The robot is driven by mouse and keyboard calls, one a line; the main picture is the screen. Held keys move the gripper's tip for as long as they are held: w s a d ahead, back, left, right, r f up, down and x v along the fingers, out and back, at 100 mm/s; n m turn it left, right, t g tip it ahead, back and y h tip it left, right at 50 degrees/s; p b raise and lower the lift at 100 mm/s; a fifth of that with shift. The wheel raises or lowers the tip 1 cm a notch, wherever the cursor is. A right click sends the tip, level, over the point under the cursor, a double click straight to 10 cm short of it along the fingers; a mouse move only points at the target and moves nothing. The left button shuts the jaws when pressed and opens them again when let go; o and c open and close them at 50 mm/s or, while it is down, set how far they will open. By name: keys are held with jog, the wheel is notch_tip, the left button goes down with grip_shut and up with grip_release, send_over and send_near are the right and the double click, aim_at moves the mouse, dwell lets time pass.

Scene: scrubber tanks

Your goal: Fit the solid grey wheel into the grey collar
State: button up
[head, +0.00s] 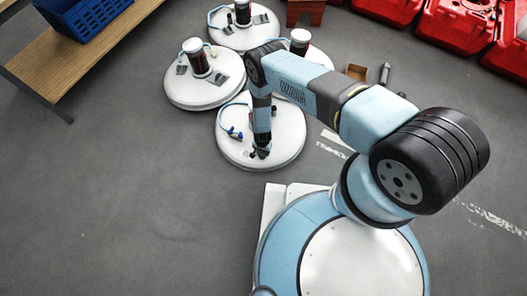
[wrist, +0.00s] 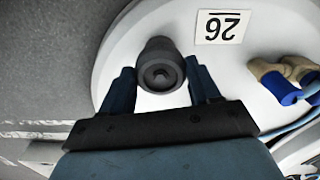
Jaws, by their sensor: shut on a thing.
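In the wrist view, a dark grey round piece, which I take as the solid grey wheel (wrist: 161,72), sits between my fingers. Its round face has a small recessed middle and points to the camera. My gripper (wrist: 160,86) is shut on it, one finger on each side. In the head view my gripper (head: 261,154) points down over the nearest white round tank lid (head: 285,150). I cannot make out the grey collar apart from the dark piece; it may be hidden behind it or behind my gripper.
On the same lid are a white card marked 26 (wrist: 222,27), blue-and-tan fittings (wrist: 285,83) and a light blue hose. Other white lids with dark canisters stand behind, one at the left (head: 203,93). A wooden bench with a blue crate (head: 85,18) is far left; red cases (head: 450,35) are far right.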

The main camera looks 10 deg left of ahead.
jog(key=shift+f, duration=0.45)
dwell(0.4)
jog(key=shift+c, duration=0.4)
jog(key=o, duration=1.2)
jog(key=shift+o, duration=0.2)
jog(key=shift+o, duration=0.8)
jog(key=shift+w, duration=0.1)
jog(key=shift+r, duration=3.5)
